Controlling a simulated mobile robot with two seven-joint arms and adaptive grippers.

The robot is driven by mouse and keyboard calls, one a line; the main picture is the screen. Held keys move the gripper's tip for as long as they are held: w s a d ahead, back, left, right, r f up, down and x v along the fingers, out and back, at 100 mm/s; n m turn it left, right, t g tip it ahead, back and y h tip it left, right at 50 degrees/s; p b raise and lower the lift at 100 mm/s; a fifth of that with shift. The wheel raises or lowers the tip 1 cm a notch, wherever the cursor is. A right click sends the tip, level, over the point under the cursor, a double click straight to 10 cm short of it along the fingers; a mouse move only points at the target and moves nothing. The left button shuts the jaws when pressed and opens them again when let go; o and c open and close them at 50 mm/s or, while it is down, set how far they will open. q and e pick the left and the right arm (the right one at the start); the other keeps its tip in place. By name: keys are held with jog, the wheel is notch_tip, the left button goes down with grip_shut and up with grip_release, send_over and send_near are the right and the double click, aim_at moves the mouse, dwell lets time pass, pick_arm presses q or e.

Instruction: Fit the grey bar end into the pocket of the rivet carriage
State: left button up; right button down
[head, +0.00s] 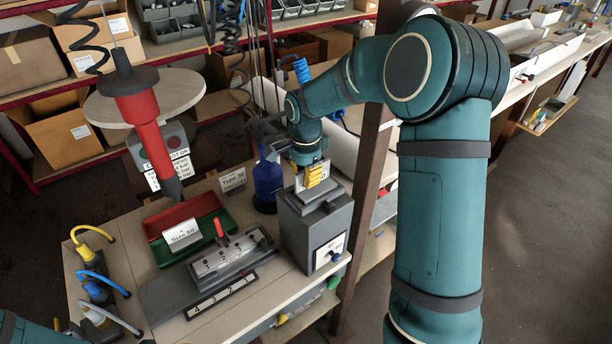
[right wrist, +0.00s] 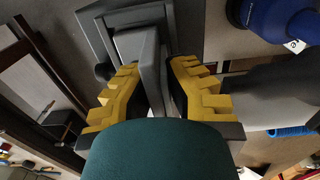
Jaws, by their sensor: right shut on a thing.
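My right gripper (head: 314,178) has yellow fingers and stands over the grey box (head: 316,232) at the right of the bench. It is shut on a grey bar end (right wrist: 151,72), which shows between the fingers in the right wrist view. The piece's lower end is close above the box top; I cannot tell whether it touches. The likely rivet carriage is the grey fixture (head: 232,256) with a red lever, left of the box, behind a strip numbered 4 to 1. Its pocket cannot be made out. My left gripper is out of view; only a bit of arm shows at bottom left.
A red and green tray (head: 185,226) with a size card lies behind the fixture. A blue bottle (head: 268,182) stands close behind the box. A red tool (head: 148,115) hangs over the bench's left. A brown post (head: 364,200) rises right of the box.

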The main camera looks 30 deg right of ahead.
jog(key=shift+f, duration=0.15)
jog(key=c, duration=1.1)
grip_release()
jog(key=shift+c, duration=0.2)
jog(key=shift+r, duration=0.45)
notch_tip(320, 180, up, 12)
jog(key=p, duration=0.1)
jog(key=shift+f, duration=0.25)
jog(key=shift+f, duration=0.1)
